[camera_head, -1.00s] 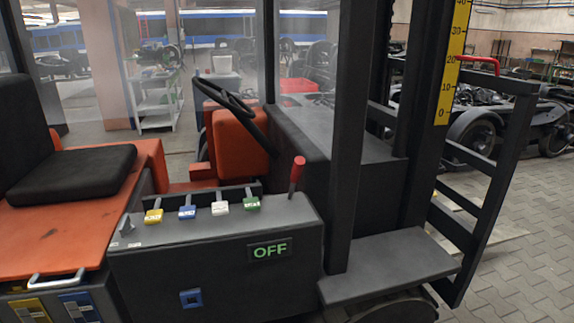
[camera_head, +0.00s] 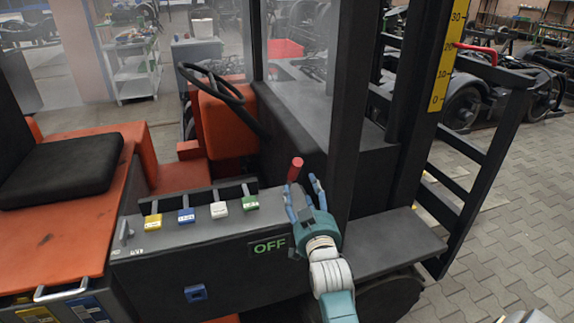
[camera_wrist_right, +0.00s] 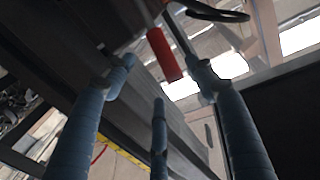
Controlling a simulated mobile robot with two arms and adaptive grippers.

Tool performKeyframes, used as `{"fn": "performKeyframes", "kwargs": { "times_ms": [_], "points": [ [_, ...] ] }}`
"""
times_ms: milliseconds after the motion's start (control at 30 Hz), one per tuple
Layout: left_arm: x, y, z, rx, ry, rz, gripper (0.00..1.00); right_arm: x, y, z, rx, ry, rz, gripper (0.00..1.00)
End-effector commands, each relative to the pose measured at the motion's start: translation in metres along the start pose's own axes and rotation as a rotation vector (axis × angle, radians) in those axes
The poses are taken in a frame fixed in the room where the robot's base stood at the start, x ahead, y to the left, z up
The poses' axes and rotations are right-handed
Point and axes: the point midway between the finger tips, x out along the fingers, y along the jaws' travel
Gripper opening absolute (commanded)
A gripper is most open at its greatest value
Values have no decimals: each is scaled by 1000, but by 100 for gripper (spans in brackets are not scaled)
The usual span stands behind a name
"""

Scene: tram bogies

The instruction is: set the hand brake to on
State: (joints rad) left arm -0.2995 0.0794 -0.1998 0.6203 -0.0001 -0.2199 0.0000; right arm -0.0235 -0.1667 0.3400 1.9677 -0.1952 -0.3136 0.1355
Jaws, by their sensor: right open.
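The hand brake lever is a short lever with a red grip (camera_head: 295,169) at the right end of the dark side console of the forklift. A green OFF display (camera_head: 269,246) is on the console's side face below it. My right gripper (camera_head: 303,187) comes up from below, open, with its blue fingers close around the lever's height. In the right wrist view the red grip (camera_wrist_right: 163,54) hangs between the open fingers (camera_wrist_right: 162,85), near the far tips; I cannot tell whether they touch it. My left gripper is out of view.
Yellow, blue, white and green levers (camera_head: 219,210) line the console to the left. A dark mast post (camera_head: 353,110) stands just right of my right gripper, above a flat dark step (camera_head: 395,245). The seat (camera_head: 62,163) and steering wheel (camera_head: 215,85) are further left.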

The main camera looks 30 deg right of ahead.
Motion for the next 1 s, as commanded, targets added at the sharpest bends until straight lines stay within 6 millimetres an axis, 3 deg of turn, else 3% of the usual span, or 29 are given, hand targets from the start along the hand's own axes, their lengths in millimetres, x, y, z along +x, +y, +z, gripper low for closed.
{"fn": "performKeyframes", "kwargs": {
  "times_ms": [500,700,1000],
  "points": [
    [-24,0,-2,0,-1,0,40,86,-1,-1,-1,-2,-2,56],
    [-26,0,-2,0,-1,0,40,102,-1,1,-2,-2,-2,56],
    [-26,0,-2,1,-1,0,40,105,-1,2,-1,-1,-2,56]
  ]
}}
